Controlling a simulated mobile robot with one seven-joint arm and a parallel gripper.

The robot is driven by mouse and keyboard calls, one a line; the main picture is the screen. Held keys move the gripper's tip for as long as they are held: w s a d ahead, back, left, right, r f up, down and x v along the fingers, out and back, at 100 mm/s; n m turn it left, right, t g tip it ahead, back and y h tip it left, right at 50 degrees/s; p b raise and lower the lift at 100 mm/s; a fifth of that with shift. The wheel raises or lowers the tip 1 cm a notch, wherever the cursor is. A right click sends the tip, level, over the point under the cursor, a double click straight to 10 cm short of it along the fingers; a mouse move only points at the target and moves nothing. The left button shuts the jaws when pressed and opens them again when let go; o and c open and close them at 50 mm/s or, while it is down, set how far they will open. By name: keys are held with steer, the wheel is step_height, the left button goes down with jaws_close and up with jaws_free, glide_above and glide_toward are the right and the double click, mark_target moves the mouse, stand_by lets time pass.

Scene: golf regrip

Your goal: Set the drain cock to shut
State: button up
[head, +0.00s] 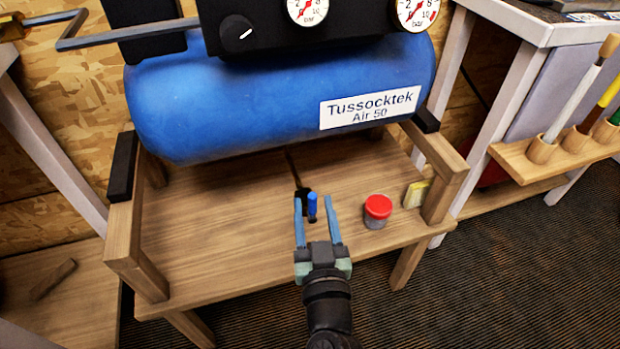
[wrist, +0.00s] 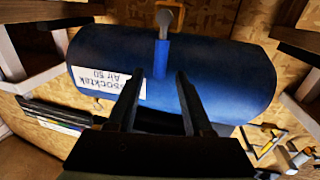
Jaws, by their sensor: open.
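The drain cock's blue handle (head: 312,208) shows in front of the tank's underside in the head view, beside a dark fitting. In the wrist view the blue handle (wrist: 161,58) lies along the line of the fingers, with a grey end and a brass-coloured part at the top edge. My gripper (head: 314,201) is open, its two fingers pointing toward the tank with the handle seen between them. In the wrist view my gripper (wrist: 160,77) is empty between its fingertips, and the handle appears just beyond them. I cannot tell whether a finger touches it.
The blue air tank (head: 240,105) rests on a wooden stand (head: 215,235). A red-lidded jar (head: 378,210) and a yellow sponge-like block (head: 416,193) stand right of my gripper. The stand's board is clear to the left. A tool rack (head: 520,160) is at the far right.

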steer(key=shift+w+a, duration=0.2)
steer(key=shift+w, duration=1.35)
steer(key=shift+w+a, duration=0.15)
steer(key=shift+w, duration=1.4)
jaws_close()
